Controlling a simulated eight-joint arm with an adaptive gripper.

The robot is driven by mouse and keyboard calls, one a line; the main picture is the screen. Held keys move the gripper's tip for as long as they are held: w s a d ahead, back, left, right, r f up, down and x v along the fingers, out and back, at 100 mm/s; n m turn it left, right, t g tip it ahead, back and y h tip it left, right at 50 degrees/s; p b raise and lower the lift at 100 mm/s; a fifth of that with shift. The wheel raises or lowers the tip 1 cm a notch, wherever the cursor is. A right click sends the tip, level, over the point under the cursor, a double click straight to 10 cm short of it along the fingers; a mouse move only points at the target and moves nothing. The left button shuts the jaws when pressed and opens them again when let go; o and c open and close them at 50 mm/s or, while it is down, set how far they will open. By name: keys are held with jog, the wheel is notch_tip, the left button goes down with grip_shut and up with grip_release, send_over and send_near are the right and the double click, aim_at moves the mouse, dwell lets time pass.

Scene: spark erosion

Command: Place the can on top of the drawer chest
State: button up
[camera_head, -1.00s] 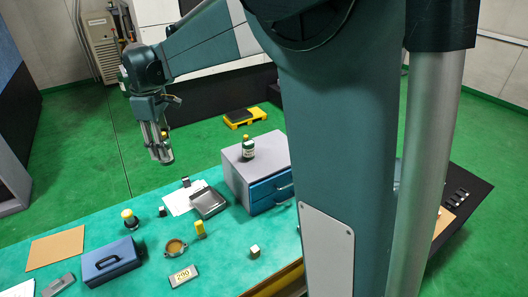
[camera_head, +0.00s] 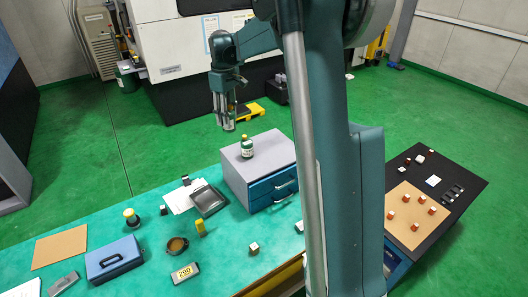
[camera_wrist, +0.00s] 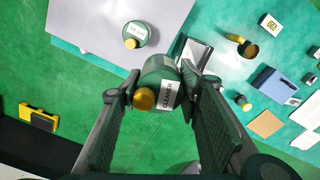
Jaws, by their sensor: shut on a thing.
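My gripper (camera_head: 229,122) hangs in the air behind the drawer chest and a little left of its middle, above chest-top height. In the wrist view my gripper (camera_wrist: 158,92) is shut on a dark green can (camera_wrist: 166,78) with a yellow cap and a white "CLEANER" label. In the head view the fingers mostly hide this can. The drawer chest (camera_head: 275,148) has a grey top and blue drawer fronts. A second, similar green can (camera_head: 246,147) stands upright on its top, towards the left. The chest top (camera_wrist: 90,20) and second can (camera_wrist: 135,35) also show in the wrist view, apart from the held can.
The chest top right of the standing can is clear. On the green table (camera_head: 80,222) are a grey tray (camera_head: 209,200), a blue box (camera_head: 113,258), a brown cup (camera_head: 177,245) and a yellow-topped jar (camera_head: 131,217).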

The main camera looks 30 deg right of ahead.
jog(key=s+d+f+m+p, duration=0.15)
jog(key=d+m, duration=0.25)
jog(key=d, duration=1.8)
send_over(274, 145)
notch_tip(274, 145, down, 4)
jog(key=shift+a+f+p, duration=0.1)
jog(key=shift+f+p, duration=0.3)
notch_tip(274, 145, down, 6)
jog(key=shift+f, duration=0.15)
jog(key=shift+f+p, duration=0.35)
jog(key=shift+f, duration=1.5)
jog(key=shift+f, duration=0.15)
